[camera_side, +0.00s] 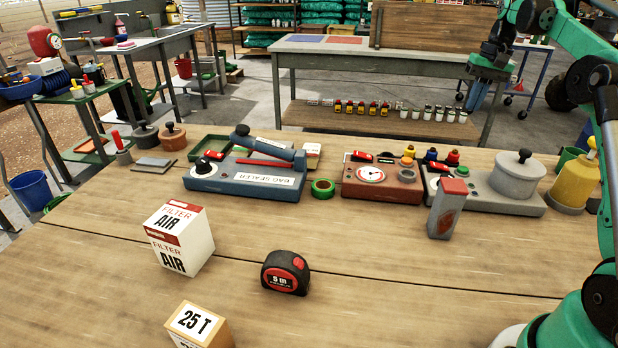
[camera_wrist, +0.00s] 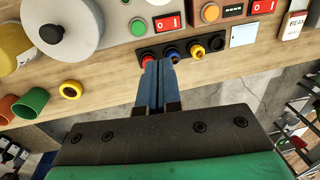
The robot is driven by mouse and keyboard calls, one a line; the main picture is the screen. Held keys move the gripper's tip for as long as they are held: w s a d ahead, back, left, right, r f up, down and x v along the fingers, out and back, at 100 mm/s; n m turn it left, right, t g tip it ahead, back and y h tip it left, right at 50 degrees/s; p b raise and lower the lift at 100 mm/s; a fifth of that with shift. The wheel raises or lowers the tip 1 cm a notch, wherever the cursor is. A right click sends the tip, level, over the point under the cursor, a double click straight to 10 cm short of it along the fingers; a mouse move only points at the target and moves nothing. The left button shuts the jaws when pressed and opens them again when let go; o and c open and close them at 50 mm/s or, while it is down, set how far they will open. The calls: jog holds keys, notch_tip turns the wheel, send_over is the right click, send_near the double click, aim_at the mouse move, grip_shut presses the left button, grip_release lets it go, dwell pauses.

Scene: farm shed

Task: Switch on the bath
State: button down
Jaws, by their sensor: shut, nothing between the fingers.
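The bath is a grey unit with a lidded round pot and black knob, at the right of the bench in the side view (camera_side: 516,178); its grey body shows at the upper left of the wrist view (camera_wrist: 112,30). Its red rocker switch (camera_side: 438,167) is on its left part, also seen in the wrist view (camera_wrist: 167,22) beside a green button. Its on or off position is too small to tell. My gripper (camera_side: 478,97) is beyond the bath, blue fingers pointing down. In the wrist view its fingers (camera_wrist: 158,64) are shut and empty, in front of the knob strip.
A dark strip with red, blue and yellow knobs (camera_wrist: 172,51) lies between my fingertips and the bath. A brown gauge unit (camera_side: 383,184) stands left of the bath, a grey red-topped block (camera_side: 447,210) before it, a yellow bottle (camera_side: 573,182) at right. The front bench has free room.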

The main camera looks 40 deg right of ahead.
aim_at(435, 164)
jog(key=shift+w+a+r+t+y, duration=0.15)
jog(key=shift+w+a+t+y, duration=0.2)
jog(key=shift+a, duration=0.35)
jog(key=x, duration=1.4)
jog(key=shift+d, duration=0.1)
